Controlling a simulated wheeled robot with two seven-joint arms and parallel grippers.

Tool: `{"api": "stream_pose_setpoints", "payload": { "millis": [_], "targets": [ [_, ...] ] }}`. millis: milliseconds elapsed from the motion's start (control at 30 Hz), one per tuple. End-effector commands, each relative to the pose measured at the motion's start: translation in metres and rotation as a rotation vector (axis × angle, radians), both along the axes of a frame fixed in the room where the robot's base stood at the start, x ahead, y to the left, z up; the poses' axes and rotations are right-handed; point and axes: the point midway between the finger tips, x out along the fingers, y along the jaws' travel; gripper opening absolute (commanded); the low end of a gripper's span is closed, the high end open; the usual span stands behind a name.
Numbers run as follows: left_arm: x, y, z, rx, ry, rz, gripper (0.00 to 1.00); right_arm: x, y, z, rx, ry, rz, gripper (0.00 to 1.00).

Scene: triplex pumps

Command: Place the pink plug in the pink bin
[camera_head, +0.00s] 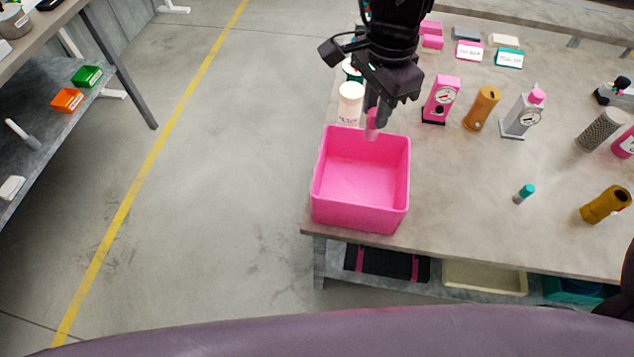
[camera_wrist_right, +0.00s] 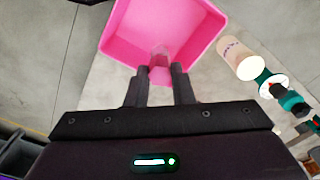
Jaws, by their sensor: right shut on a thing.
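The pink bin (camera_head: 360,217) stands empty at the table's near left corner; it also shows in the right wrist view (camera_wrist_right: 118,40). My right gripper (camera_head: 374,112) is shut on the pink plug (camera_head: 373,121), just above the bin's far rim. In the right wrist view the plug (camera_wrist_right: 159,73) sits between the two fingers, its pale lower end over the bin's edge. My left gripper is not in view.
A white bottle (camera_head: 349,104) stands just left of my right gripper. A pink gauge block (camera_head: 441,100), an orange cylinder (camera_head: 481,108) and a grey gauge block (camera_head: 523,115) stand to the right.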

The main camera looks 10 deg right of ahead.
Motion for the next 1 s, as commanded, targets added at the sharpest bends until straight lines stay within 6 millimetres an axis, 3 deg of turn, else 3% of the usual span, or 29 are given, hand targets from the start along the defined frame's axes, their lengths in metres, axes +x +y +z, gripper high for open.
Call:
{"api": "stream_pose_setpoints", "payload": {
  "millis": [167, 600, 1000],
  "targets": [
    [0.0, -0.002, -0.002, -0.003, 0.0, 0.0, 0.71, -0.002, -0.001, -0.022, 0.002, 0.007, 0.0, 0.0],
    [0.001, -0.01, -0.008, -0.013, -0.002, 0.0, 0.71, -0.003, -0.001, -0.136, 0.003, 0.006, -0.001, 0.0],
    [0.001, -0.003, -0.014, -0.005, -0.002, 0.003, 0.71, -0.003, -0.001, -0.184, 0.001, 0.005, -0.001, 0.0]
  ]
}}
